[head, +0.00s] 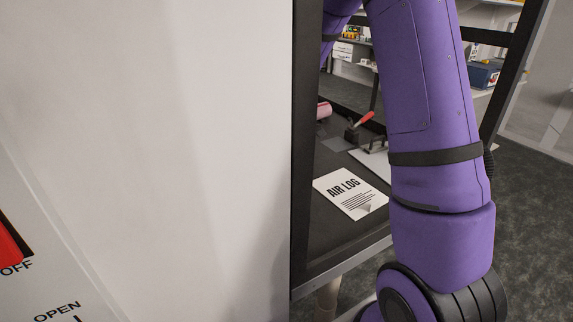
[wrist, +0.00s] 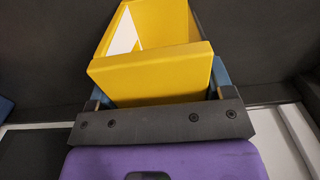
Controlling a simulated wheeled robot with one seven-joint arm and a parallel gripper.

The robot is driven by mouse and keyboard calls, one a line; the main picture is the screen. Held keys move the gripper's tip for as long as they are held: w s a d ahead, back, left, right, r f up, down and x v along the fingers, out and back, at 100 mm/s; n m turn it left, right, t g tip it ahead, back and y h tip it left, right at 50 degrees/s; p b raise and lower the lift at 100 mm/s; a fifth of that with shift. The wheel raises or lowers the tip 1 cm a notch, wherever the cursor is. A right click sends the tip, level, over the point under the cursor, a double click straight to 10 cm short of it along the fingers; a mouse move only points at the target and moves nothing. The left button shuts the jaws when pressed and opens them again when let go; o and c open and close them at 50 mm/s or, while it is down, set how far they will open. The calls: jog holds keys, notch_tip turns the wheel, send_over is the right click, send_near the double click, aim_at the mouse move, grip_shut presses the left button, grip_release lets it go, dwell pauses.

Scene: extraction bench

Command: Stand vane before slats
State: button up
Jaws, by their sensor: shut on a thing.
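In the wrist view my gripper (wrist: 160,86) is shut on a yellow piece (wrist: 150,70), which I take to be the vane. The yellow piece has a broad flat face toward me, a hollow-looking part behind it and a white triangular patch inside. Blue finger parts show at both of its sides. Whether it touches anything beyond is unclear. In the head view my gripper and the yellow piece are hidden. I cannot make out the slats in either view.
A large pale panel (head: 190,130) fills the left of the head view. Beyond it, a dark bench (head: 330,225) bears an AIR LOG sheet (head: 350,193), a red-handled tool (head: 359,124) and a pink object (head: 323,110). Shelves stand behind. My arm covers the bench's right part.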

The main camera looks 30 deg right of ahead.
jog(key=shift+f, duration=0.15)
jog(key=o, duration=1)
notch_tip(320, 180, up, 12)
jog(key=shift+r, duration=0.15)
